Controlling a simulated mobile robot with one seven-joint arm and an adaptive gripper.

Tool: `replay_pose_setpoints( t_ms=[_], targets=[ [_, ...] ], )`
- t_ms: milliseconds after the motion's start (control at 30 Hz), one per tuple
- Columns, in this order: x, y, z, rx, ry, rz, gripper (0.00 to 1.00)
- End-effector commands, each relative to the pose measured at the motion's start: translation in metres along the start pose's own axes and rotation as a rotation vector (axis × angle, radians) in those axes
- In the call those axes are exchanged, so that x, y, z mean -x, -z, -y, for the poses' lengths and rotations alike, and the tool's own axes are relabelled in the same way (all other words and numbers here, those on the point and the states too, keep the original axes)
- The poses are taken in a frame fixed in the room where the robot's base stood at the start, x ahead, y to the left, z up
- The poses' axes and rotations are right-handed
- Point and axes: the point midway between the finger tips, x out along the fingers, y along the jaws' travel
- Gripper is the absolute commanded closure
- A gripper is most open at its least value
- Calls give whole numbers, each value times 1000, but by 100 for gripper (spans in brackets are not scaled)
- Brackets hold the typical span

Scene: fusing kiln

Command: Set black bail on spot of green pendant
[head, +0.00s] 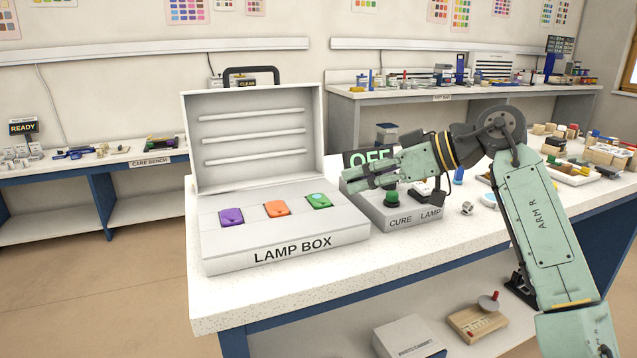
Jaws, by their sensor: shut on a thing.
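The green pendant (319,201) lies flat in the open lamp box (285,256), rightmost in a row of three, with a pale spot on its upper face. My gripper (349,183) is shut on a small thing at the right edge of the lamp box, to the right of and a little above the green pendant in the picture. The thing between the fingertips is too small to make out, and I cannot confirm that it is the black bail. I cannot pick out a black bail elsewhere.
A purple pendant (231,216) and an orange pendant (276,208) lie left of the green one. The raised lid (254,140) stands behind them.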

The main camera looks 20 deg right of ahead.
Motion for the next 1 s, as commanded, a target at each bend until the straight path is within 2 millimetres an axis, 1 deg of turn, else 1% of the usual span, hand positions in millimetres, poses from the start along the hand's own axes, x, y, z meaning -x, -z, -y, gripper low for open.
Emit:
replay_pose_setpoints(
  t_ms=[33, 100, 233, 300, 467, 567, 700, 800, 1000],
  targets=[
    [-12, 8, -4, 0, 5, 0, 100],
    [-28, 16, -10, 0, 4, 0, 100],
    [-54, 26, -20, -1, 3, 0, 100],
    [-63, 29, -24, -1, 2, 1, 100],
    [-74, 33, -29, -1, 0, -1, 100],
    [-85, 38, -32, 0, 2, 0, 100],
    [-94, 17, -35, -4, 2, -1, 100],
    [-99, 8, -36, -2, 0, 0, 100],
    [-100, 5, -37, 0, -1, 0, 100]
  ],
)
